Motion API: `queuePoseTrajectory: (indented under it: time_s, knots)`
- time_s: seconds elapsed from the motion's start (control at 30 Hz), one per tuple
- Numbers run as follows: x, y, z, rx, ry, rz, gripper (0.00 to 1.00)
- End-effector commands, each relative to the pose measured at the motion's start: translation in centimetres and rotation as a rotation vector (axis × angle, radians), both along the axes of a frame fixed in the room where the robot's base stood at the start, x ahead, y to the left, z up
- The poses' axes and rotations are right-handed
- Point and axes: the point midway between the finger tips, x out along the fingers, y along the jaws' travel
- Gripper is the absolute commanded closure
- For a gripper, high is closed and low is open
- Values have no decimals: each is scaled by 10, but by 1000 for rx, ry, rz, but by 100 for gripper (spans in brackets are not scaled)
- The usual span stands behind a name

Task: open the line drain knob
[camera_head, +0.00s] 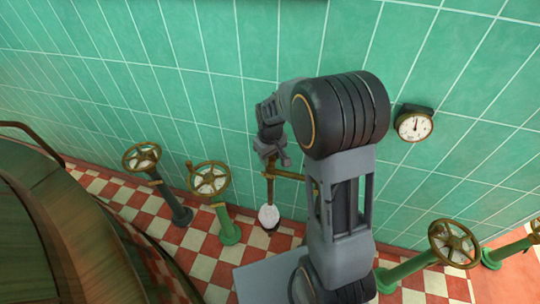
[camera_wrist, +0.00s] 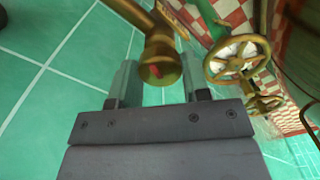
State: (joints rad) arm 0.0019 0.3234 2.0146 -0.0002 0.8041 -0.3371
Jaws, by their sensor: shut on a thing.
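The line drain knob is a round brass knob (camera_wrist: 160,66) with a small red centre, at the end of a brass fitting in the wrist view. My gripper (camera_wrist: 157,80) has one grey finger on each side of it and is shut on it. In the head view my gripper (camera_head: 272,156) is low against the tiled wall, at the top of a thin upright brass pipe (camera_head: 270,190). There the knob itself is hidden or too small to make out.
A white vessel (camera_head: 268,217) stands under the pipe on the checkered floor. Brass handwheels on stands are to the left (camera_head: 209,178), (camera_head: 142,157) and right (camera_head: 454,242). A gauge (camera_head: 414,126) hangs on the wall. A large copper kettle (camera_head: 60,235) fills the lower left.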

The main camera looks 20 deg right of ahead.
Motion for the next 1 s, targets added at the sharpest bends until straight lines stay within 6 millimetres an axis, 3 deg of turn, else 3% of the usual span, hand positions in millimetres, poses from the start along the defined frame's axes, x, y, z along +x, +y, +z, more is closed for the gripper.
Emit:
queuePoseTrajectory:
  time_s: [0.5,1.0]
  knots:
    - [1,0,1,0,-3,329,81]
    - [1,0,1,0,-4,403,80]
